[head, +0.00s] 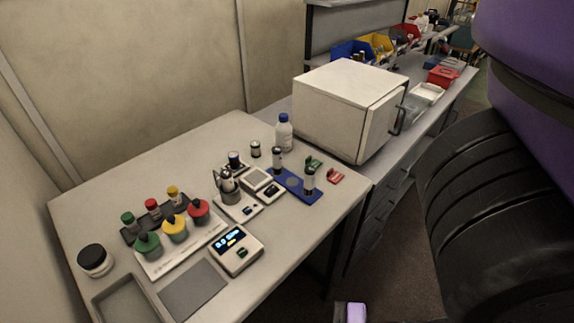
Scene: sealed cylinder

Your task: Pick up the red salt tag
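A small red piece (335,177), which looks like the red salt tag, lies flat on the light grey table (125,165) near its right edge. It is just right of a blue plate (310,196) that bears dark-and-silver upright cylinders. A similar green piece (314,161) lies just behind and left of it. Any writing on the red piece is too small to read.
A white box oven (340,105) stands behind the red piece on a side bench. A blue-capped bottle (284,133) stands left of the oven. Scales, a black jar (95,260) and several coloured flasks occupy the left and middle. A dark floor gap lies in front of the table's right edge.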

